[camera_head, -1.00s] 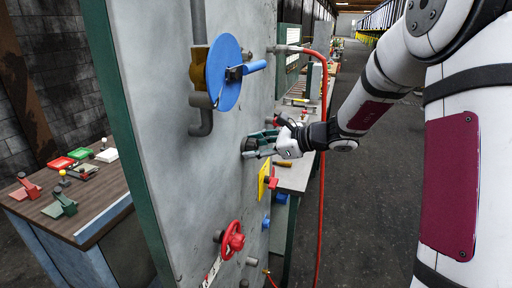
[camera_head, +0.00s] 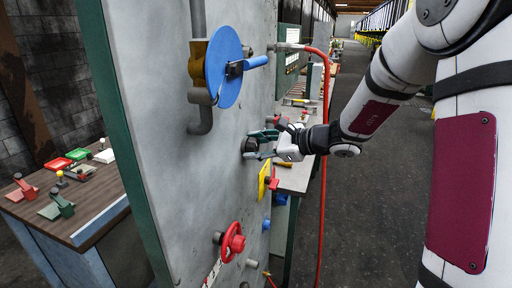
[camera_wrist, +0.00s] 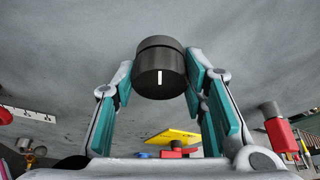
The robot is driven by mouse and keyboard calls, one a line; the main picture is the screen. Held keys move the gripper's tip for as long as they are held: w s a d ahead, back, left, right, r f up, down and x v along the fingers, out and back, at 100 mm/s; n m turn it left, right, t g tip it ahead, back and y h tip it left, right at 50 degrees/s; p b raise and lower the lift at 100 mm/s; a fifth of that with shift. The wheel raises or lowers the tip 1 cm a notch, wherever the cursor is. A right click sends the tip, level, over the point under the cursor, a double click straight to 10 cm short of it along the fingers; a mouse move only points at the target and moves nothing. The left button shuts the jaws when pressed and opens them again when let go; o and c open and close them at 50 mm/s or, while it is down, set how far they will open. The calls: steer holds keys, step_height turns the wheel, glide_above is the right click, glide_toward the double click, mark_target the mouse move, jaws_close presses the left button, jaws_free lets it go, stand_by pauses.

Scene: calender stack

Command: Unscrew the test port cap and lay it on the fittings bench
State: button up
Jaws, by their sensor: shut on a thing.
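The black round cap (camera_wrist: 160,72), with a white mark on its face, sits between my gripper's (camera_wrist: 160,65) two teal fingers in the wrist view. The fingers are shut on its sides. In the head view, the dark cap (camera_head: 249,146) is at the grey panel, with my gripper (camera_head: 258,145) reaching it from the right. I cannot tell whether the cap is still seated on its port. A wooden-topped bench (camera_head: 100,222) stands at the left, and a pale bench (camera_head: 297,178) shows beyond the panel; I cannot tell which is the fittings bench.
The grey panel (camera_head: 160,150) carries a blue disc valve (camera_head: 228,75) above, a red handwheel (camera_head: 233,241) below and a yellow plate (camera_head: 264,178). A red hose (camera_head: 324,160) hangs beside my forearm. Small trays and fixtures lie on the wooden bench.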

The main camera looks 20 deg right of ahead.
steer(key=shift+n+t+h+b, duration=0.3)
steer(key=shift+n+t+b, duration=0.5)
steer(key=shift+n+b, duration=1.35)
stand_by(0.4)
steer(key=shift+a+n+t+b, duration=0.1)
steer(key=shift+n+t+b, duration=0.95)
steer(key=shift+b, duration=3.95)
steer(key=shift+f+n+t+b, duration=0.15)
steer(key=shift+n+b, duration=0.5)
steer(key=shift+b, duration=1)
steer(key=shift+n+t+b, duration=0.2)
steer(key=shift+n+b, duration=0.45)
steer(key=shift+b, duration=0.95)
